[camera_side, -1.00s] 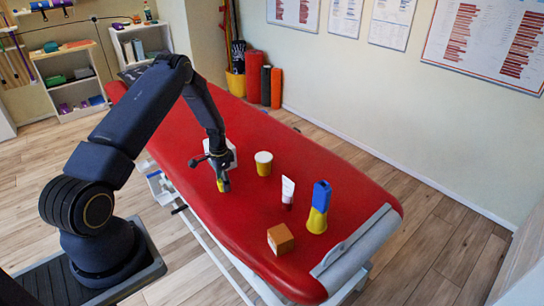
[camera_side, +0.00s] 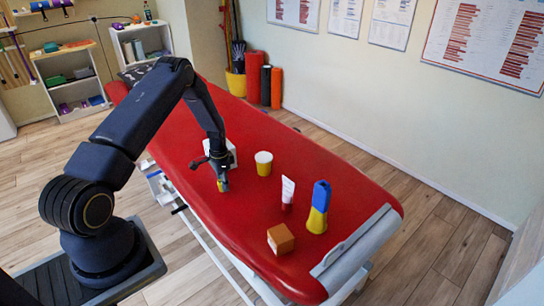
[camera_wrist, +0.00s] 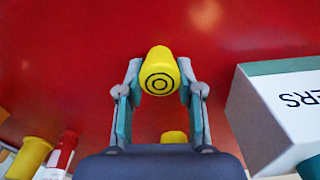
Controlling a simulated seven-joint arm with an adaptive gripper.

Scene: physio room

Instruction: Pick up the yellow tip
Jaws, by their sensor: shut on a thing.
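The yellow tip (camera_wrist: 159,70) has a rounded end with dark rings and shows between the fingers in the wrist view. My gripper (camera_wrist: 160,80) has a finger on each side of it and is shut on it. In the side view, my gripper (camera_side: 221,175) points down at the red couch, with a bit of the yellow tip (camera_side: 223,186) showing at its lower end. I cannot tell whether the tip touches the couch. A second yellow patch (camera_wrist: 174,137) shows lower between the fingers, partly hidden by my gripper's body.
A white box (camera_wrist: 285,110) stands close to the right of my gripper in the wrist view. On the red couch (camera_side: 340,180) are a yellow tub (camera_side: 263,168), a white-and-red tube (camera_side: 287,190), a blue-and-yellow bottle (camera_side: 318,210) and an orange block (camera_side: 280,240).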

